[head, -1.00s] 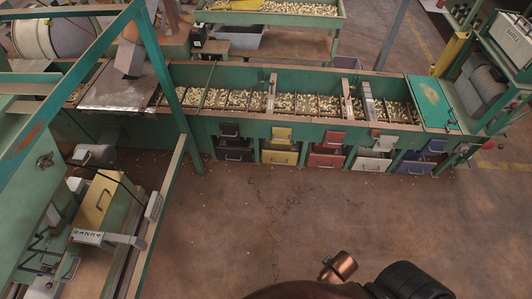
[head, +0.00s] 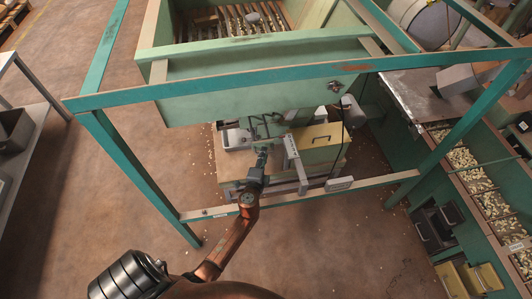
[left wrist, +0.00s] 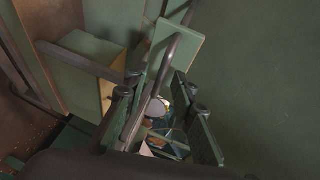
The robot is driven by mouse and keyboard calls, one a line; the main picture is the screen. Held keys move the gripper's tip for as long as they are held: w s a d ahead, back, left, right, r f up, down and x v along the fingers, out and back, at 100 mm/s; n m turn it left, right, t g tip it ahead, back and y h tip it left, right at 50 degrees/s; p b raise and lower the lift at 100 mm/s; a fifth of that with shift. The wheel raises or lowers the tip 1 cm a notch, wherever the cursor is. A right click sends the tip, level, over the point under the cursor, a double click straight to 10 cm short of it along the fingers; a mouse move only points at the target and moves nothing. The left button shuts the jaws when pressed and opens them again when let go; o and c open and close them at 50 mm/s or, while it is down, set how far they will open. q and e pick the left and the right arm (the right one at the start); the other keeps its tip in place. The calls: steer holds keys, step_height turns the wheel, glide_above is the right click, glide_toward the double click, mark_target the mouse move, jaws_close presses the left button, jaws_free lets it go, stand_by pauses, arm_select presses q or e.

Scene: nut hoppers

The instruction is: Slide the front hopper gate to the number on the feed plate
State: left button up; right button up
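The front hopper (head: 250,100) is a green bin in the head view. Below it sits a dark green gate assembly with grey bars (head: 268,124). The pale feed plate (head: 291,148) stands just right of it; its numbers are too small to read. My left gripper (head: 262,157) is at the gate assembly, left of the feed plate. In the left wrist view, the left gripper's fingers (left wrist: 167,122) are apart, with a grey bent handle bar (left wrist: 157,80) between them, nearer the left finger. Contact cannot be told. A green plate (left wrist: 178,50) lies beyond. My right gripper is not in view.
A yellow box (head: 318,138) stands right of the feed plate. The long nut trough (head: 480,190) runs along the right.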

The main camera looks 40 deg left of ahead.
arm_select(q)
steer(key=shift+x, duration=0.9)
jaws_close()
